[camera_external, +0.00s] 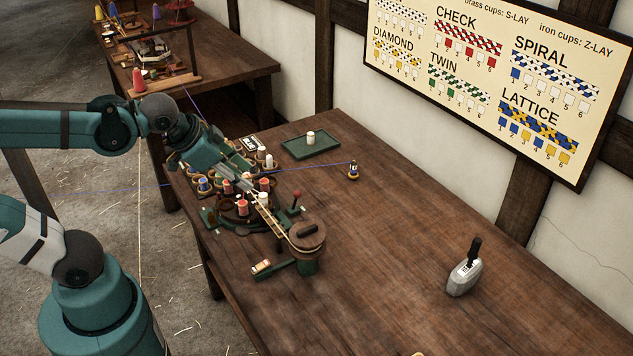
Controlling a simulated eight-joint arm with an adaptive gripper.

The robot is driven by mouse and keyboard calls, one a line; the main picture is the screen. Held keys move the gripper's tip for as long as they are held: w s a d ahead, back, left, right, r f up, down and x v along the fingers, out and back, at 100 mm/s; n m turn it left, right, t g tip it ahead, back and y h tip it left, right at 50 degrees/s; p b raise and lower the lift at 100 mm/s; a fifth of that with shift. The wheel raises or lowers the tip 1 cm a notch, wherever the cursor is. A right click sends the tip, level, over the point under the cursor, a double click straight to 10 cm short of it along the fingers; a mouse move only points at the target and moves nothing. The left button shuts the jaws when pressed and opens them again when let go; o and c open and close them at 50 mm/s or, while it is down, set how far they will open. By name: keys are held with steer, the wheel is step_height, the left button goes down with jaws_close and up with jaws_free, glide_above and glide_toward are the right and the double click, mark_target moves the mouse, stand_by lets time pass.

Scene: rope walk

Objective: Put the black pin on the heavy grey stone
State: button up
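The heavy grey stone (464,279) sits on the right part of the wooden table, with a pale label on its side. A black upright piece (475,251), which looks like the black pin, stands at the top of the stone, tilted slightly right. I cannot tell whether it is seated in it or only resting. My gripper (246,186) is at the left of the table, over a cluster of spools, far from the stone. Its fingers are small and blend with the spools, so their opening and any contents are unclear.
A green braiding stand with red and white spools (243,207) and a brown wheel (307,235) stands at the table's left. A green tray (311,146) holds a white spool. A small blue spool (353,170) stands alone. The table between wheel and stone is clear.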

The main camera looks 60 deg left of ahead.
steer(key=shift+s+d+f+n+h, duration=0.1)
steer(key=shift+s+f+n+h, duration=0.15)
steer(key=shift+s+n, duration=0.6)
steer(key=shift+s+d+f+n+h, duration=0.15)
steer(key=shift+s+f+n, duration=0.25)
steer(key=shift+s, duration=0.75)
steer(key=shift+a, duration=0.1)
